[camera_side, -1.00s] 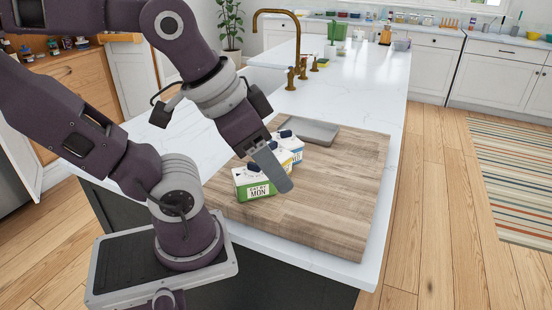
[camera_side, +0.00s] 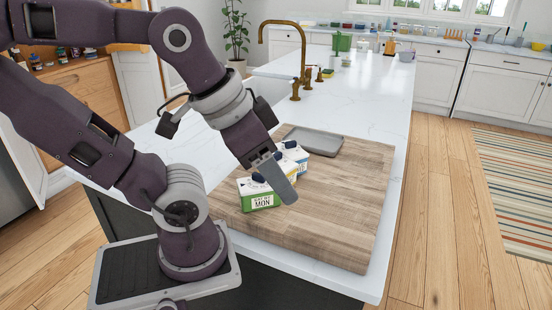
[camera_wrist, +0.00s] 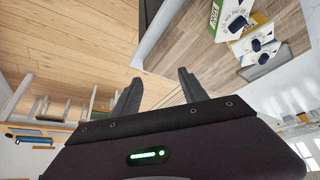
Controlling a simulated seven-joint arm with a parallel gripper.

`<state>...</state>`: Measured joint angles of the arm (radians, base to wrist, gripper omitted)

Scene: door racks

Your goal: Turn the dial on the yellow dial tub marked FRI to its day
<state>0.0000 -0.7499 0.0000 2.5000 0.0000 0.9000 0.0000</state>
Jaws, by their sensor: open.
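The yellow dial tub (camera_wrist: 248,33) stands in the middle of a row of three tubs in the wrist view, with a white top and a dark dial. In the side view my gripper's finger hides most of it, and its FRI mark cannot be read. The green tub marked MON (camera_side: 260,202) is in front of it, and a blue-and-white tub (camera_side: 297,153) is behind it. My gripper (camera_wrist: 158,88) is open and empty, its two fingers spread in the wrist view. In the side view its fingertips appear over the row; contact cannot be told.
The tubs stand on a wooden board (camera_side: 340,205) on a white counter. A grey tray (camera_side: 315,141) lies at the board's back edge. A brass faucet (camera_side: 300,60) stands farther back. The right and front of the board are bare.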

